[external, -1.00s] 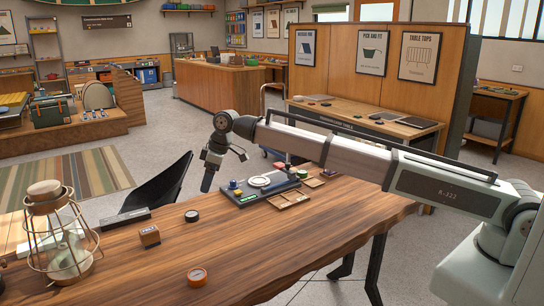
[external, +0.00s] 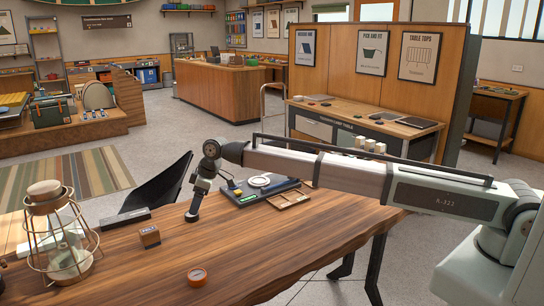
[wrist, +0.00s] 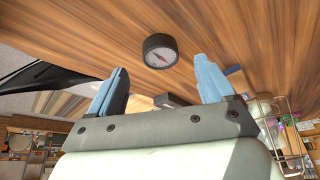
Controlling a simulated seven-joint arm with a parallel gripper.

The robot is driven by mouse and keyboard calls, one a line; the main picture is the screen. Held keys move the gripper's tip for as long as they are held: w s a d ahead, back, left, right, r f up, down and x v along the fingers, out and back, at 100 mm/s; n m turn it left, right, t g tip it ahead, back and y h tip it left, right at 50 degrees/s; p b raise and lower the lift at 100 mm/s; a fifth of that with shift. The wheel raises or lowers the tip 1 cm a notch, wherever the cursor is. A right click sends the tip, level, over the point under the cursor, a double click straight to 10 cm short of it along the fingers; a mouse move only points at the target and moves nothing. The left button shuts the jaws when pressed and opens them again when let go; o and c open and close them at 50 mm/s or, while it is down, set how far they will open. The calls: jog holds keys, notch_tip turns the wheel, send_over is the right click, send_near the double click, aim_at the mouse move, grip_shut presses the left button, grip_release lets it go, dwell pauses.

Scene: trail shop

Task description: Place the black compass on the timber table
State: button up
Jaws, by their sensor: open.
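The black compass (wrist: 160,50) is a round black case with a pale-marked dial and a red needle, lying face up on the timber table (external: 275,245). In the wrist view it sits just past the tips of my gripper (wrist: 162,70), roughly midway between the two blue fingers. The fingers are apart and hold nothing. In the external view my gripper (external: 192,212) is low over the table's far side, at the compass's spot, and largely hides it. I cannot tell whether the fingers touch it.
A small brown block (external: 150,236) and a wire lantern (external: 62,235) stand to the left. A dark tray (external: 240,199) with small items and a wooden tray (external: 288,199) lie to the right. The right-hand tabletop is clear.

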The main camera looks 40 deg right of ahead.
jog(key=x, duration=0.4)
jog(key=shift+a+f, duration=0.2)
jog(key=c, duration=1.2)
notch_tip(320, 180, up, 10)
jog(key=s+d+f+m+t+h, duration=0.15)
jog(key=s+d+m, duration=0.25)
jog(key=s+d, duration=0.7)
jog(key=s+d+f+m, duration=0.1)
jog(key=d, duration=0.9)
jog(key=s+d+f+m, duration=0.1)
jog(key=d+m, duration=0.1)
jog(key=d, duration=0.9)
jog(key=d+f+m+h, duration=0.1)
jog(key=d, duration=0.9)
jog(key=shift+s+d+m, duration=0.3)
jog(key=shift+s, duration=0.1)
jog(key=d+m, duration=0.1)
jog(key=d, duration=0.4)
jog(key=d+m+h, duration=0.1)
jog(key=d, duration=0.9)
jog(key=shift+w+d+f+m, duration=0.2)
jog(key=shift+d+m, duration=0.1)
jog(key=shift+m, duration=0.1)
jog(key=w+a+r, duration=0.3)
jog(key=w+a, duration=0.3)
jog(key=w, duration=0.3)
jog(key=shift+s+a+f, duration=0.1)
jog(key=shift+f, duration=1.6)
jog(key=shift+s+a+f, duration=0.1)
jog(key=shift+f, duration=1.6)
